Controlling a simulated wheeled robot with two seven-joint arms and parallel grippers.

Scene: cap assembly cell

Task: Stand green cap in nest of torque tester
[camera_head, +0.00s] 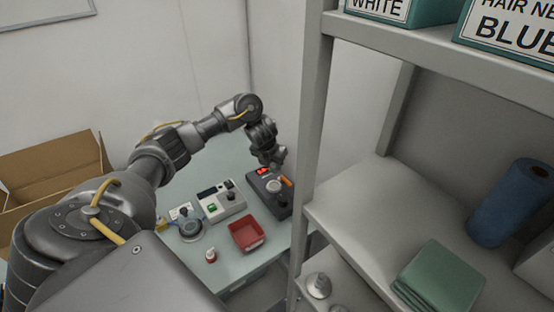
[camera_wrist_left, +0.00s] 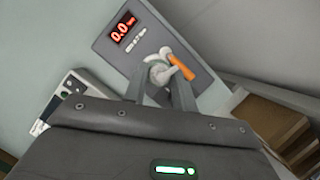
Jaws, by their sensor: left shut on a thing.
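The torque tester (camera_head: 282,203) is a dark grey box with a red display at the far right of the table. In the left wrist view its panel (camera_wrist_left: 112,50) shows "0.0", a round pale nest and an orange lever (camera_wrist_left: 181,67). My left gripper (camera_head: 275,166) is over the tester, close to the nest (camera_head: 273,187). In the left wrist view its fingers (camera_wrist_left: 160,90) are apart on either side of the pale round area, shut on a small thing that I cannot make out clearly. I cannot clearly pick out the green cap. My right gripper is out of view.
A red tray (camera_head: 247,234), a light grey device (camera_head: 221,203), a round grey item (camera_head: 191,230) and a small red-and-white bottle (camera_head: 211,256) are on the table. A shelf rack (camera_head: 311,130) stands close on the right. A cardboard box (camera_head: 60,165) is at the left.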

